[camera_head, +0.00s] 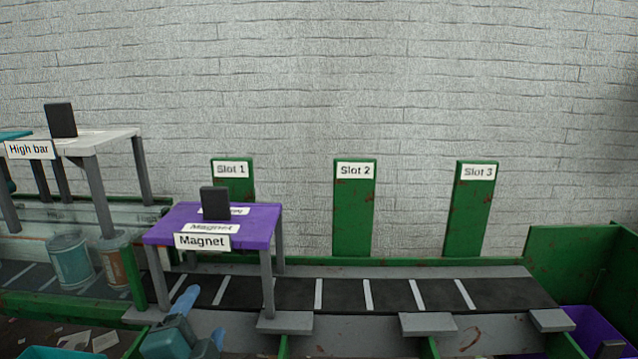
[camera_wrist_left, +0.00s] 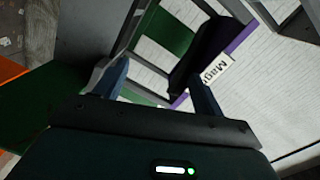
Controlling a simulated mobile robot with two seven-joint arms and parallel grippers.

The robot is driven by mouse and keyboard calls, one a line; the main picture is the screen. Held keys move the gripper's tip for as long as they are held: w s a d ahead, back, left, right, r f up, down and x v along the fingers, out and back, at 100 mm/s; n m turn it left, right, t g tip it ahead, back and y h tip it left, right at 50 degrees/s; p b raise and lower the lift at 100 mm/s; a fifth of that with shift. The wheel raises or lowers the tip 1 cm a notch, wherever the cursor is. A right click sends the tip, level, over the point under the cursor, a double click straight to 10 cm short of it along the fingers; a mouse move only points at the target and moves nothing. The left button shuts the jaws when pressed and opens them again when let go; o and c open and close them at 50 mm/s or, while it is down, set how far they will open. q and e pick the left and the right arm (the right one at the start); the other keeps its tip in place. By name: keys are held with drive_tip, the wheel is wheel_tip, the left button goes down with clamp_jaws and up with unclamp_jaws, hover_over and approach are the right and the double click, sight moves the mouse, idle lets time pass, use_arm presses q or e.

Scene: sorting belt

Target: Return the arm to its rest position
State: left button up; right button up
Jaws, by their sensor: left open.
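My left gripper (camera_head: 201,318) is low in the head view, in front of the conveyor belt by the left legs of the purple Magnet gate (camera_head: 262,222). Its two blue fingers are apart. In the left wrist view the gripper (camera_wrist_left: 160,84) shows both fingers spread with nothing held between them. The Magnet gate's label (camera_wrist_left: 217,68) shows beyond the fingertips there. Most of my left arm is out of the head view. My right gripper is not in view.
The belt (camera_head: 340,294) carries white stripes and looks empty right of the gate. Green posts for Slot 1 (camera_head: 233,190), Slot 2 (camera_head: 354,215) and Slot 3 (camera_head: 470,215) stand behind it. A High bar gate (camera_head: 110,140) and two cans stand left. A purple bin (camera_head: 592,322) is at right.

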use_arm(q)
drive_tip(key=s+a+f+n+g, duration=0.3)
drive_tip(key=s+f+n+g, duration=0.95)
drive_tip(key=s+f, duration=0.95)
drive_tip(key=w+d+r+t+h+p, duration=0.1)
drive_tip(key=w+d+r+t+p, duration=0.1)
drive_tip(key=r+p, duration=0.5)
drive_tip(key=w+d+r+m+t+h+p, duration=0.1)
drive_tip(key=w+d+r+t+h+p, duration=0.1)
drive_tip(key=r+p, duration=0.5)
drive_tip(key=d+t+p, duration=0.1)
drive_tip(key=d+p, duration=0.1)
drive_tip(key=p, duration=0.3)
drive_tip(key=shift+w+d+r+t, duration=0.25)
drive_tip(key=shift+t, duration=0.1)
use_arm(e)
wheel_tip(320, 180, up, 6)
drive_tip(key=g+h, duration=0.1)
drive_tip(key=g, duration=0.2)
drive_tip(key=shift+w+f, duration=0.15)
use_arm(q)
drive_tip(key=shift+f+m+p, duration=0.1)
drive_tip(key=shift+m+p, duration=0.15)
drive_tip(key=shift+p, duration=0.05)
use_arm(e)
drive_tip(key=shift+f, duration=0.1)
